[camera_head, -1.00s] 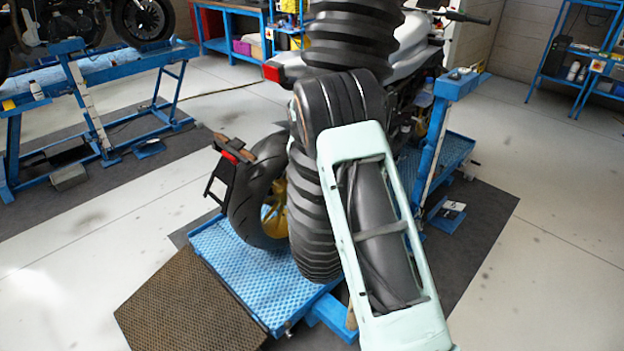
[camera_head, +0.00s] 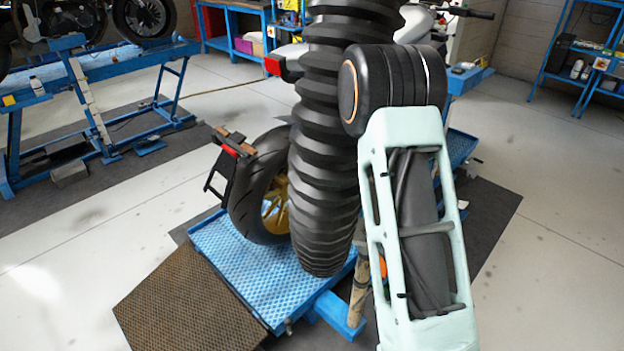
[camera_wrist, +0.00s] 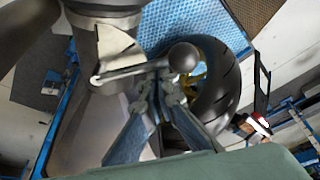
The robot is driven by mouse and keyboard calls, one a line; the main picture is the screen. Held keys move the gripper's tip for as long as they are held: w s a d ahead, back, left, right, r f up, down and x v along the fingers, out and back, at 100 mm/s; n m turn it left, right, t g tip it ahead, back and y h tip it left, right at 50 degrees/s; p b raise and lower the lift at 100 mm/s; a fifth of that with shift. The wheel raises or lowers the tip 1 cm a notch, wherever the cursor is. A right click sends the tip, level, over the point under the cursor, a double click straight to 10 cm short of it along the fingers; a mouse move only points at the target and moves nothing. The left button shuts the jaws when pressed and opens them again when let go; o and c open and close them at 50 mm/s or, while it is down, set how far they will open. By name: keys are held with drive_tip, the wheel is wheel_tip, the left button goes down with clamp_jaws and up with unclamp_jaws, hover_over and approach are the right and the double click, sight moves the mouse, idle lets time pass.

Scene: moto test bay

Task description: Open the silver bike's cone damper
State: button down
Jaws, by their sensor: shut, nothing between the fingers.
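The silver bike (camera_head: 415,24) stands on a blue lift, mostly hidden behind a thick black ribbed hose (camera_head: 325,150) and my arm. Its rear wheel (camera_head: 250,205) has a yellow rim. In the wrist view a grey cone (camera_wrist: 78,140) carries a pale fan-shaped plate (camera_wrist: 116,45) and a thin damper lever (camera_wrist: 128,72) ending in a dark ball knob (camera_wrist: 183,57). My gripper (camera_wrist: 160,82) is shut and empty, its tips close beside the lever, just below the knob. I cannot tell whether they touch. The head view hides the gripper and cone.
The blue lift platform (camera_head: 230,255) has a brown ramp (camera_head: 190,310) at its near end. A tail bracket with a red light (camera_head: 229,150) juts out left of the wheel. Another bike lift (camera_head: 110,75) stands at left, shelving (camera_head: 575,60) at right.

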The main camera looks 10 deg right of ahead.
drive_tip(key=s+n+y, duration=0.1)
drive_tip(key=s+n, duration=0.1)
drive_tip(key=n, duration=0.1)
drive_tip(key=s+d+n+g, duration=0.1)
drive_tip(key=n, duration=0.2)
drive_tip(key=s+n+y+b, duration=0.1)
drive_tip(key=s+n, duration=0.1)
drive_tip(key=n, duration=0.1)
drive_tip(key=shift+s+d+y, duration=0.3)
drive_tip(key=shift+d, duration=0.1)
drive_tip(key=n, duration=0.1)
drive_tip(key=s+d+n+g, duration=0.1)
drive_tip(key=n, duration=0.1)
drive_tip(key=shift+s+d+y, duration=0.1)
drive_tip(key=shift+y, duration=0.2)
drive_tip(key=shift+s+d, duration=0.25)
drive_tip(key=shift+d, duration=0.05)
drive_tip(key=shift+s+d, duration=0.1)
drive_tip(key=shift+d, duration=0.05)
